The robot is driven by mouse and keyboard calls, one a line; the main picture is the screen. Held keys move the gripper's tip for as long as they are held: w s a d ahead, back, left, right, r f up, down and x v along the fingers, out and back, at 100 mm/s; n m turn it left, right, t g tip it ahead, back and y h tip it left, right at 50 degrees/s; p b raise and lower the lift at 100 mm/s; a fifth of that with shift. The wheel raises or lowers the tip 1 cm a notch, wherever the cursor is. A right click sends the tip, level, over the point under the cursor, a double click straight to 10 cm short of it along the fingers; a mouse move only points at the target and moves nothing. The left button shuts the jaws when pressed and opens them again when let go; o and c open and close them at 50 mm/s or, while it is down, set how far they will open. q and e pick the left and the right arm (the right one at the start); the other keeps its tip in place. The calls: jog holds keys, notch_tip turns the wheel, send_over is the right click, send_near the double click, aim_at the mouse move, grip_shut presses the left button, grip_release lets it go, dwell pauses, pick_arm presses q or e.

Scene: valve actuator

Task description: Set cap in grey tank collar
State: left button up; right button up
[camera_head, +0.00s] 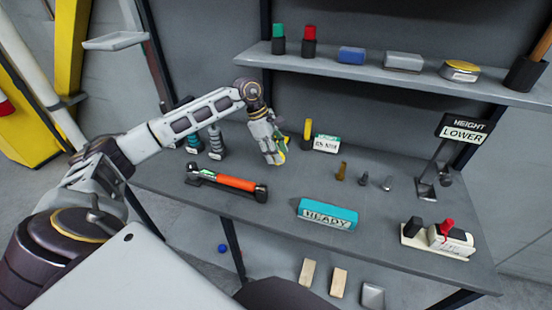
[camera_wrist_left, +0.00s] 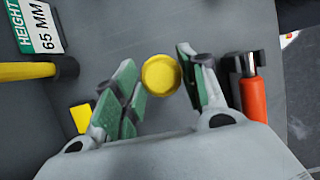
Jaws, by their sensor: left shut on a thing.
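My left gripper (camera_head: 276,150) is shut on a round yellow cap (camera_wrist_left: 160,75), above the back left part of the bench. In the left wrist view the cap sits between the green finger pads of the left gripper (camera_wrist_left: 158,88). In the head view only a small bit of yellow shows at the fingertips. I cannot pick out a grey tank collar for certain in either view. My right gripper is not in view.
An orange-handled tool (camera_head: 228,182) lies at the bench's left front. A yellow post (camera_head: 307,130) and height sign (camera_head: 327,144) stand right of the gripper. A teal READY block (camera_head: 327,214), small fittings (camera_head: 364,178) and a LOWER sign (camera_head: 464,133) occupy the bench.

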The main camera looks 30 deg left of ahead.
pick_arm(q)
jog(key=s, duration=0.3)
jog(key=s+d+b, duration=0.1)
jog(key=s, duration=0.3)
jog(key=s+d+b, duration=0.1)
jog(key=s, duration=0.2)
jog(key=shift+s+d+f, duration=0.1)
jog(key=shift+s+f, duration=0.05)
jog(key=shift+s, duration=0.05)
jog(key=shift+s+d, duration=0.1)
jog(key=shift+s, duration=0.25)
jog(key=shift+s+d, duration=0.3)
jog(key=shift+s, duration=0.6)
jog(key=shift+s+d+b, duration=0.1)
jog(key=shift+s+b, duration=0.2)
jog(key=s, duration=0.2)
jog(key=s+d, duration=0.1)
jog(key=s, duration=0.1)
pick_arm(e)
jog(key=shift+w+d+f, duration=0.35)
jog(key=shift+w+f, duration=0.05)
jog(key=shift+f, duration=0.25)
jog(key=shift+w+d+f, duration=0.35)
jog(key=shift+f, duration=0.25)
